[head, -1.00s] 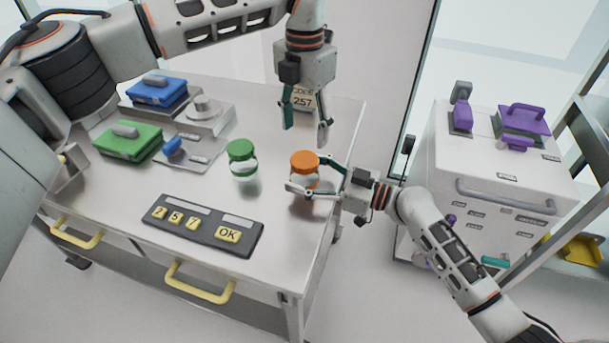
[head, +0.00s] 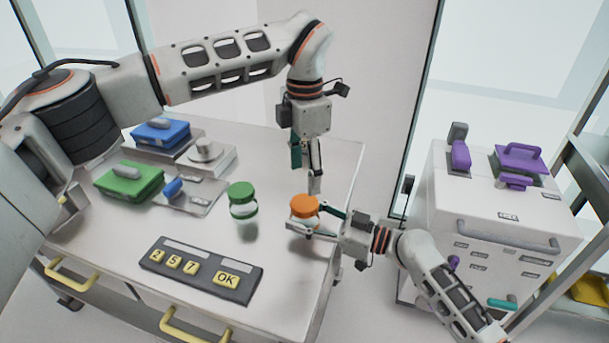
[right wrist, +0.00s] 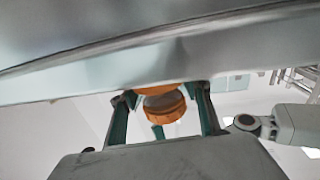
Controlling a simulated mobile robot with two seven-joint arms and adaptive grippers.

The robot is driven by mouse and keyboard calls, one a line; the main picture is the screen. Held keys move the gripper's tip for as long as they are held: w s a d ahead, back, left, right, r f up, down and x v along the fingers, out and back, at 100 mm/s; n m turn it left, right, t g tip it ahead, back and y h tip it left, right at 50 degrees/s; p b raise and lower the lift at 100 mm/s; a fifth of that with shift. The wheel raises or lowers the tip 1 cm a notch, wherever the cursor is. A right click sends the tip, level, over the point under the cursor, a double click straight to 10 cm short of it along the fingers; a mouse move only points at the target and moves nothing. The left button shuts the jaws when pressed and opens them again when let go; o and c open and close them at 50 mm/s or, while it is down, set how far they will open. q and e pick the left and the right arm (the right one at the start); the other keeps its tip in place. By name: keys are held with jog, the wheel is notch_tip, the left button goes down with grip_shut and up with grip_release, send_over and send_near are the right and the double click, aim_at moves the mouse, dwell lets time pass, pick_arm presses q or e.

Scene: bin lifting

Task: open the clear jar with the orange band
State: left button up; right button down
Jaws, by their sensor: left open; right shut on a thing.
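The clear jar with the orange band (head: 303,221) stands upright near the right edge of the metal table, its orange lid (head: 304,205) on top. My right gripper (head: 308,222) is shut around the jar's body from the right. In the right wrist view the orange parts of the jar (right wrist: 164,108) show between the two fingers. My left gripper (head: 305,165) is open and empty, pointing down above and behind the jar, apart from the lid. The jar's lower body is partly hidden by the right fingers.
A clear jar with a green lid (head: 241,197) stands left of the orange one. A keypad (head: 200,270) lies in front. Green (head: 128,180) and blue (head: 160,133) boxes are at the left and back. A white cabinet (head: 490,230) stands at the right.

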aim_at(305, 202)
pick_arm(q)
jog(key=m, duration=1)
jog(key=shift+m, duration=0.3)
jog(key=m, duration=1)
jog(key=shift+m, duration=0.4)
jog(key=shift+f, duration=4)
jog(key=shift+c, duration=0.4)
